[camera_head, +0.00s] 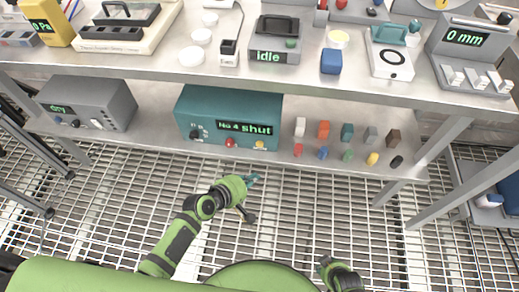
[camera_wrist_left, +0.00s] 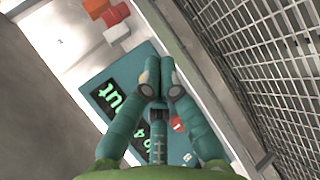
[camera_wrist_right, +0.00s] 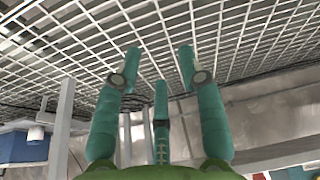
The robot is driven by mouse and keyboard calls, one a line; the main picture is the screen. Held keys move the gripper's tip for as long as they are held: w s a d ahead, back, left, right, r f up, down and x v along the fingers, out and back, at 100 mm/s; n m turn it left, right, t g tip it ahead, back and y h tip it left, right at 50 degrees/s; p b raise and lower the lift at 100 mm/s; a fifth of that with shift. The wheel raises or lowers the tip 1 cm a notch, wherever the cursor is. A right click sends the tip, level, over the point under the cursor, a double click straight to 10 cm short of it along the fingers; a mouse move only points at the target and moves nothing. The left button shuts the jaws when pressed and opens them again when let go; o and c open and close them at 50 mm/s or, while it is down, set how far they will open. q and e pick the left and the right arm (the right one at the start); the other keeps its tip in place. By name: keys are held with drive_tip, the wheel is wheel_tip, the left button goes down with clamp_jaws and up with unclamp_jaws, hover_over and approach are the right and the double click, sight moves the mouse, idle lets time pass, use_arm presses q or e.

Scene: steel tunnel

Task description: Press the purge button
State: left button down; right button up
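A teal box (camera_head: 228,105) with a green display reading "No 4 shut" sits on the lower shelf. Its front carries a black knob (camera_head: 195,135), a red button (camera_head: 230,143) and a yellow button (camera_head: 260,145). I cannot read which is the purge button. My left gripper (camera_head: 253,179) is in front of and below the box, apart from it. In the left wrist view its fingers (camera_wrist_left: 159,76) are together and empty; the box (camera_wrist_left: 112,62) and red button (camera_wrist_left: 177,124) show beyond them. My right gripper (camera_wrist_right: 160,58) is open and empty, facing the floor grating.
A grey box (camera_head: 88,100) stands left on the lower shelf. Several small coloured blocks and pegs stand right of the teal box, including an orange block (camera_head: 324,129). The upper shelf overhangs, holding a device marked "Idle" (camera_head: 268,57). The grating before the shelf is clear.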

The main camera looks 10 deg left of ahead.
sight(260, 144)
use_arm(q)
drive_tip(key=shift+r, duration=0.1)
drive_tip(key=shift+w+d+b, duration=0.15)
drive_tip(key=shift+w+b, duration=1.8)
drive_tip(key=shift+w, duration=2.5)
use_arm(e)
drive_tip(key=shift+s+a+r+g, duration=0.1)
drive_tip(key=shift+s+r+g, duration=0.15)
drive_tip(key=shift+r, duration=0.25)
drive_tip(key=shift+s+a+r+g, duration=0.15)
drive_tip(key=shift+r+g, duration=0.15)
drive_tip(key=shift+r, duration=0.2)
drive_tip(key=shift+s+a+r+g, duration=0.15)
drive_tip(key=shift+r+g, duration=0.1)
drive_tip(key=shift+r, duration=0.25)
use_arm(q)
drive_tip(key=shift+w, duration=0.4)
use_arm(e)
drive_tip(key=shift+f, duration=0.1)
